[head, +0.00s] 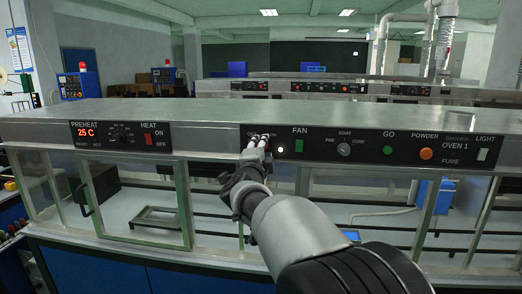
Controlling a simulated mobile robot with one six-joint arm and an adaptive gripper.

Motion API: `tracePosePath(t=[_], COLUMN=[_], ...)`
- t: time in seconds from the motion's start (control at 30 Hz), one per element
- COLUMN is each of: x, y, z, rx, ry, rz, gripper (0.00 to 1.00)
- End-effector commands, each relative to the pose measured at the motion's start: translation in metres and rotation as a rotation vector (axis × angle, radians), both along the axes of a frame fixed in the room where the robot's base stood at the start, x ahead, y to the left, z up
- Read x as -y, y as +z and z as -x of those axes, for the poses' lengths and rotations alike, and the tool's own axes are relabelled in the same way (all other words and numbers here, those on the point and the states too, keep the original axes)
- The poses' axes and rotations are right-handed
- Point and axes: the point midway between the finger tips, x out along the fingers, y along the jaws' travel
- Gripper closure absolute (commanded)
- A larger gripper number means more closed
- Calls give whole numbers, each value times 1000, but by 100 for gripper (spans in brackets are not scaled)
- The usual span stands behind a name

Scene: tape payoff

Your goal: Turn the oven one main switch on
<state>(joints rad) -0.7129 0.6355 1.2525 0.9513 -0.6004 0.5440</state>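The oven's right control panel (345,148) is a long black strip on the front of the grey top, with "OVEN 1" lettering near its right end. My gripper (258,140) reaches up to the left end of this panel. Its two fingertips are close together at the panel face, over a partly covered label. I cannot tell whether they touch the panel or have anything between them. No main switch shows clearly; whatever control is behind the fingertips is hidden. A round white light (280,148) is bright just right of the fingers.
To the right are a green fan switch (299,147), a coat knob (343,148), a green button (387,151), an orange button (426,154) and a light switch (482,155). The left panel (121,136) shows 25 C and a red heat switch (148,139). Glazed fronts lie below.

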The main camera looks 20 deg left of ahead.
Motion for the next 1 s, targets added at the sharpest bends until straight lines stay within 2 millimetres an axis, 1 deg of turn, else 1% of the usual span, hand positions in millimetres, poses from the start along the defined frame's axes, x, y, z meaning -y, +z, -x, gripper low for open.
tracePosePath(t=[0.07,0.33,0.47,0.57,0.67,0.9,1.0], x=[0,0,0,3,6,18,22], y=[0,0,0,-1,-1,-4,-5], z=[0,0,5,16,32,80,97], rx=[0,0,-1,-2,-1,-1,0], ry=[0,1,1,2,4,3,3], rz=[1,1,2,2,3,1,2], gripper=[55,55,55,55,55,55,55])
